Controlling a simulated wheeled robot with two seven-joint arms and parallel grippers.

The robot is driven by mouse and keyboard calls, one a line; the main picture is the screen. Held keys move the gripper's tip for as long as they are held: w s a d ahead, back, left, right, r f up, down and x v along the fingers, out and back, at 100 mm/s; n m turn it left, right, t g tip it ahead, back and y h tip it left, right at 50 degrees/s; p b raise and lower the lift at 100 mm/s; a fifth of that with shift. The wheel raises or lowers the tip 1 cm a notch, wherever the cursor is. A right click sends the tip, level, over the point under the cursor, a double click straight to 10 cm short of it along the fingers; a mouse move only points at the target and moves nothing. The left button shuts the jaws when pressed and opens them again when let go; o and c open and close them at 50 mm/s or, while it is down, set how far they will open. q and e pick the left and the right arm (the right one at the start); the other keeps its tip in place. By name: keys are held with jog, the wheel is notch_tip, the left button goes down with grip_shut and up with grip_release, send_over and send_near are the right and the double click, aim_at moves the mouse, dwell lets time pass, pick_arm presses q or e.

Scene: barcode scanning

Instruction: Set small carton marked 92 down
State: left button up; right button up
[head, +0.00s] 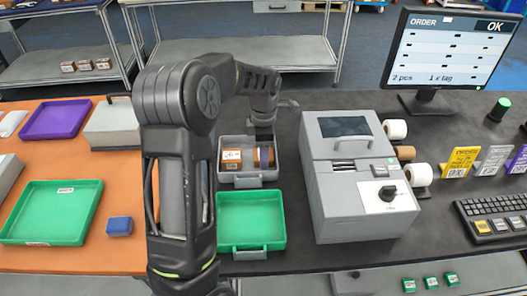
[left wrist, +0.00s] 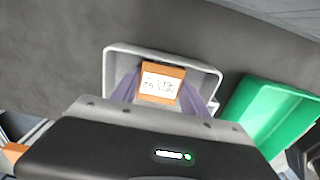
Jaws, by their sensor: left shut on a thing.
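My left gripper (head: 264,150) reaches down into the grey bin (head: 248,180) behind the green tray on the dark counter. It is shut on a small orange-brown carton (left wrist: 162,83), seen in the left wrist view between the two purplish fingers with its white label showing. I cannot read the label's number clearly. Another small brown carton (head: 232,160) with a white label is in the left half of the same bin. I cannot tell whether the held carton touches the bin floor. My right gripper is not in view.
A green tray (head: 251,193) lies in front of the bin. A grey machine (head: 358,180) with paper rolls stands to the right. A blue box (head: 119,226), a large green tray (head: 52,212) and a purple tray (head: 55,119) lie on the orange surface at left.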

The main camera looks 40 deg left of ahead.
pick_arm(q)
jog(key=shift+f, duration=0.2)
jog(key=o, duration=1.5)
jog(key=shift+r, duration=0.15)
notch_tip(320, 180, up, 12)
jog(key=b, duration=0.1)
